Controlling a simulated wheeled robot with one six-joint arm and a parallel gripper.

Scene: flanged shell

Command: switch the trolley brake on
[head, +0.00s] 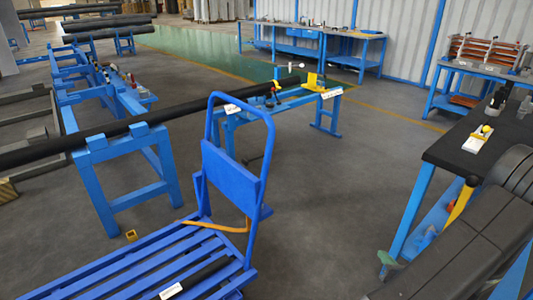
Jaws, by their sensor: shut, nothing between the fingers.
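The blue trolley (233,176) stands in the lower left and middle of the head view. It has a slatted deck (150,262) and an upright tubular handle with a blue panel. An orange strap (217,227) runs across its handle end. A dark bar with a white label (171,291) lies on the deck. I cannot make out a brake on the trolley, and its wheels are hidden or out of frame. My gripper is not in view.
A long dark pipe (190,108) rests on blue stands behind the trolley. A dark-topped blue bench (455,148) stands at the right. The grey floor (330,200) right of the trolley is clear.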

